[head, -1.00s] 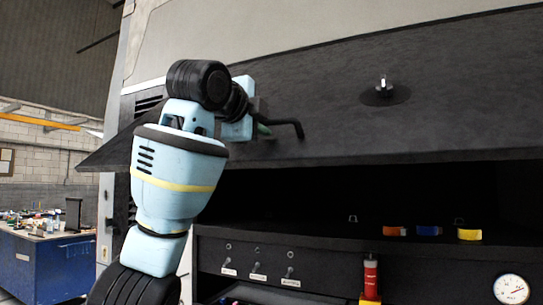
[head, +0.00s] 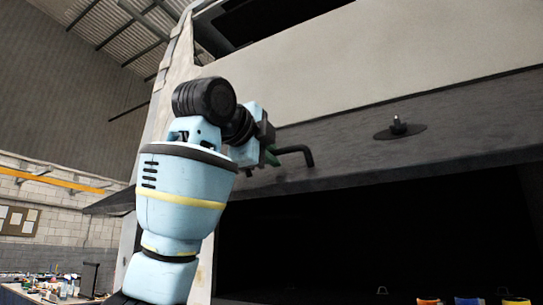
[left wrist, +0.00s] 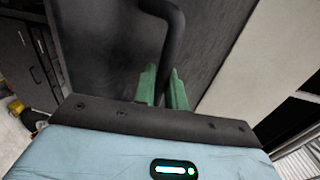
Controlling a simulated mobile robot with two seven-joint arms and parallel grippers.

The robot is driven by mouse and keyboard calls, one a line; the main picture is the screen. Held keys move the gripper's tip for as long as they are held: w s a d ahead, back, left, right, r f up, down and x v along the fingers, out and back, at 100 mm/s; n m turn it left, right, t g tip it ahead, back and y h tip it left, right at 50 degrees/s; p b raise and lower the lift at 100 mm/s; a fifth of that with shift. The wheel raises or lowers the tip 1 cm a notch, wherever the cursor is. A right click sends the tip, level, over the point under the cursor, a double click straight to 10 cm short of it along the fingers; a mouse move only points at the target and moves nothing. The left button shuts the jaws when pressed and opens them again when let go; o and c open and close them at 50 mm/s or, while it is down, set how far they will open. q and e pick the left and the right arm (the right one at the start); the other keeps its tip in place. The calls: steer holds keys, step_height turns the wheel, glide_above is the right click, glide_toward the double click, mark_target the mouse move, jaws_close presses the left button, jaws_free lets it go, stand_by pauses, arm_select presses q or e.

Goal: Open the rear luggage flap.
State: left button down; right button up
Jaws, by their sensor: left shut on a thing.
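The rear luggage flap (head: 345,155) is a wide dark grey panel across the coach's rear, below a pale body panel. It is raised, with a dark opening beneath it. Its bent black handle (head: 302,150) sticks out near the flap's left end. My left gripper (head: 270,157) is shut on this handle. In the left wrist view, the green fingers (left wrist: 164,88) close around the lower part of the handle (left wrist: 170,45), against the flap (left wrist: 100,50). The exact contact is partly hidden by the gripper body. My right gripper is not in view.
A round black fitting with a knob (head: 398,128) sits on the flap to the right. Orange (head: 428,302) and blue (head: 467,301) items show low in the dark bay. A cluttered workbench (head: 50,287) stands at the lower left.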

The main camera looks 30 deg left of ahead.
arm_select(q)
steer(key=c, duration=1.5)
jaws_free()
steer(key=shift+f, duration=0.1)
steer(key=shift+c, duration=0.2)
steer(key=s, duration=0.8)
steer(key=shift+d+r, duration=0.25)
steer(key=shift+r, duration=0.3)
steer(key=s+r, duration=0.6)
steer(key=shift+d+r, duration=0.2)
steer(key=shift+r, duration=0.1)
